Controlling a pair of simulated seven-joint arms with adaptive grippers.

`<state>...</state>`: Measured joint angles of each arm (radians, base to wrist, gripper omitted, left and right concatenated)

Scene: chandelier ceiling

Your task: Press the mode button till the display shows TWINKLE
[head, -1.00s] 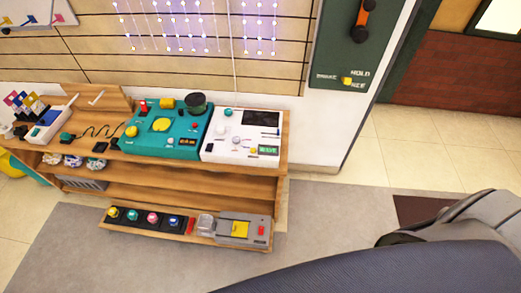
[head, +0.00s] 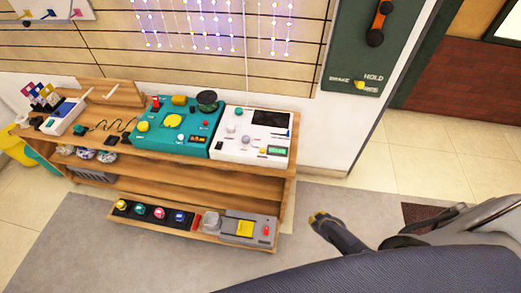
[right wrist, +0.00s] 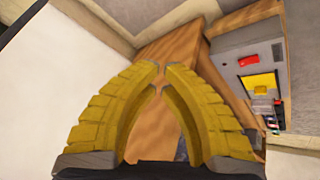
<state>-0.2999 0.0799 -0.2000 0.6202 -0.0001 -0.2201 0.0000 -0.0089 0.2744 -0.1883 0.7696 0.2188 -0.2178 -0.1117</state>
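A white control panel (head: 226,151) stands at the right end of the wooden shelf unit's top. It carries a dark screen (head: 270,118), pale knobs, a small yellow button (head: 263,150) and a lit green display (head: 277,150). The display's word is too small to read surely, and the labels are too small to tell which control is the mode button. My right gripper (head: 318,217) is low, right of the shelf unit and apart from the panel. In the right wrist view its yellow fingers (right wrist: 161,76) are together at the tips with nothing between them. My left gripper is out of view.
A teal control panel (head: 165,139) adjoins the white one on its left. The lower shelf holds several coloured buttons on a black strip (head: 171,223) and a grey box with a yellow plate (head: 244,229). Lit light strings hang above.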

